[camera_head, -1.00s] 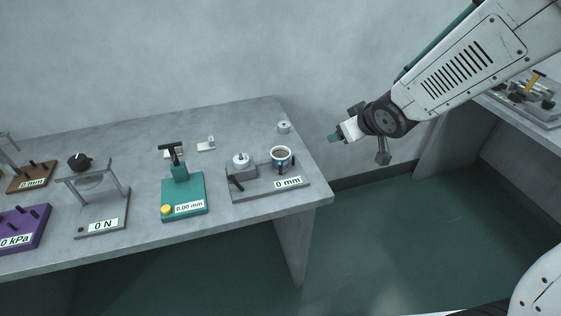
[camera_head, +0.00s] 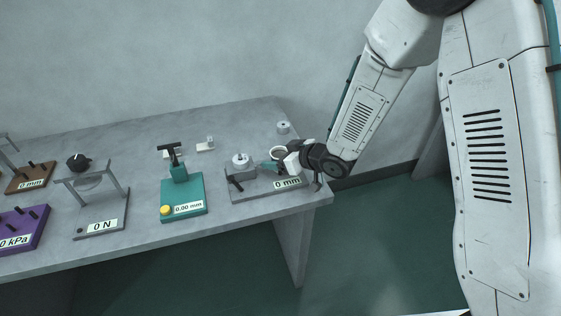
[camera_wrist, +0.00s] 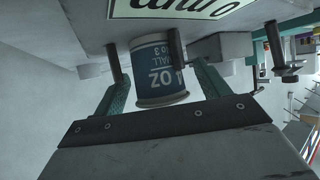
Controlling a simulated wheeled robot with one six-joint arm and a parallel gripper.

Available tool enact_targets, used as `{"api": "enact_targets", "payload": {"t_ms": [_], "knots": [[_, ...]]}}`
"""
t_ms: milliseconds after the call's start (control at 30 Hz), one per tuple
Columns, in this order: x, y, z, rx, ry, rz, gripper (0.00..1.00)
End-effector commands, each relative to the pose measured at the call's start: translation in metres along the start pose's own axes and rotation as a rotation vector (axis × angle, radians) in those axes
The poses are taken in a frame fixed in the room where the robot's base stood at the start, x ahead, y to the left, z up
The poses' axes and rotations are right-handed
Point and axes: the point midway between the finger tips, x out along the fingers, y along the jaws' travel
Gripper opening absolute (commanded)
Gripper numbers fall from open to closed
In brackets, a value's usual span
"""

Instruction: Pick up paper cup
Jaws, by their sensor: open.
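The paper cup (camera_head: 277,150) stands on the grey fixture marked "0 mm" (camera_head: 240,194) near the table's right end. In the head view only its rim and upper part show behind my gripper (camera_head: 270,166). In the wrist view the blue and white cup (camera_wrist: 158,52) appears upside down, with printed lettering. My gripper's two teal fingers (camera_wrist: 161,76) are open, one on each side of the cup. A gap shows between each finger and the cup wall, so I see no firm contact. Dark posts of the fixture (camera_wrist: 175,45) stand close to the cup.
A small metal round part (camera_head: 240,160) sits on the fixture left of the cup. A small grey ring (camera_head: 283,127) lies behind it. A teal gauge stand (camera_head: 183,198) is farther left. The table's right edge is close by my gripper.

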Motion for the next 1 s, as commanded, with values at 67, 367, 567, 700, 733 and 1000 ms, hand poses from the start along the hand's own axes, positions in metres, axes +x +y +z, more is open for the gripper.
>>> {"api": "enact_targets", "payload": {"t_ms": [67,367,567,700,733,1000], "knots": [[0.011,0.0,0.0,-0.001,0.0,-0.001,0.75],[0.017,0.0,-0.001,-0.002,0.001,0.001,0.75],[0.017,0.0,-0.001,-0.001,0.001,0.001,0.28],[0.017,0.001,-0.001,-0.001,0.001,0.002,0.27],[0.017,0.001,-0.001,-0.001,0.001,0.002,0.27],[0.015,0.0,-0.005,-0.002,0.002,0.001,0.27]]}}
